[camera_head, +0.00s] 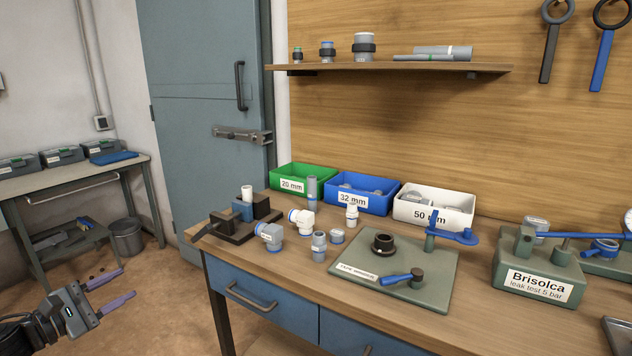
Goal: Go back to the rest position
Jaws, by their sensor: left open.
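My left gripper (112,292) shows at the lower left of the head view, with its arm coming in from the left edge. Its two purple-grey fingers are spread apart with nothing between them. It hangs over the floor, left of the wooden workbench (305,271) and clear of it. My right gripper is not in the view.
On the bench stand a green bin (303,176), a blue bin (361,192), a white bin (433,210), several grey and white fittings, a green-grey fixture plate (430,262) and a leak tester (538,268). A side table (72,174) and a waste bin (127,238) stand left.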

